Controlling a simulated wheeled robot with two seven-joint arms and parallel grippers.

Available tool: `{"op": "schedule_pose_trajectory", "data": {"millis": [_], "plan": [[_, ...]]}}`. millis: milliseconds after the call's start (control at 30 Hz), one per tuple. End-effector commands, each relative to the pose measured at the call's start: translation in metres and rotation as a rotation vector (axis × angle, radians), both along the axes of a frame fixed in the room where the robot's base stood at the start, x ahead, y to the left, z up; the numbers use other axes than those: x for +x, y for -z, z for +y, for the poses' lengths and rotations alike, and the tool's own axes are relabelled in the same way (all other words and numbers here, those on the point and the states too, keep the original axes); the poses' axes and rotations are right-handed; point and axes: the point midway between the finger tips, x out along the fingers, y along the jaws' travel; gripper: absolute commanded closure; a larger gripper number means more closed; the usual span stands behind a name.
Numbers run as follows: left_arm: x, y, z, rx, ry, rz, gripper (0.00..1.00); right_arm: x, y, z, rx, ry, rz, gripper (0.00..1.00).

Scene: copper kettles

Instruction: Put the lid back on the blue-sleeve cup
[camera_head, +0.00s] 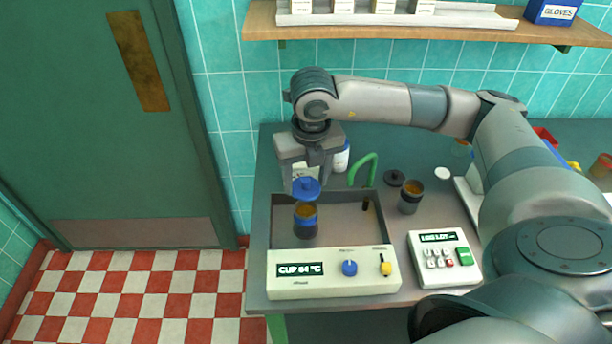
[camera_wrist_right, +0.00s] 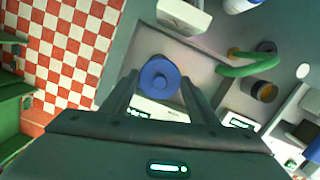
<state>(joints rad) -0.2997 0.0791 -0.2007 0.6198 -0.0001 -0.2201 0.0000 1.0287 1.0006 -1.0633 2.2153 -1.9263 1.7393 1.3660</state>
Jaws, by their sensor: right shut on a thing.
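The blue-sleeve cup (camera_head: 305,222) stands upright in the shallow grey tray of the heater unit (camera_head: 340,270), with brown contents showing at its top. The round blue lid (camera_head: 306,189) is just above the cup; a narrow view of the contents shows beneath its near edge. My right gripper (camera_head: 310,172) is shut on the lid from above. In the right wrist view the lid (camera_wrist_right: 160,76) sits between my two fingertips (camera_wrist_right: 158,82) and hides the cup. My left gripper is not in view.
A green curved handle or pipe (camera_head: 362,170) rises at the tray's back right. A dark cup (camera_head: 410,198) and a black lid (camera_head: 394,178) are to the right. A keypad box (camera_head: 444,257) is at front right. A white bottle (camera_head: 341,158) stands behind.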

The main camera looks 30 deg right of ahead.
Motion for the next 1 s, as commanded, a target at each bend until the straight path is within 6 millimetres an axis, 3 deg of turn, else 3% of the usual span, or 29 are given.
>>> {"op": "schedule_pose_trajectory", "data": {"millis": [567, 1000], "plan": [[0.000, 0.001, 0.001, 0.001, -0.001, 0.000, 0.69, 0.000, 0.003, -0.001, 0.001, 0.017, 0.000, 0.67], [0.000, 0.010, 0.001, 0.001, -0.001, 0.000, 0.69, 0.000, 0.030, -0.001, 0.001, 0.017, 0.001, 0.67]]}}
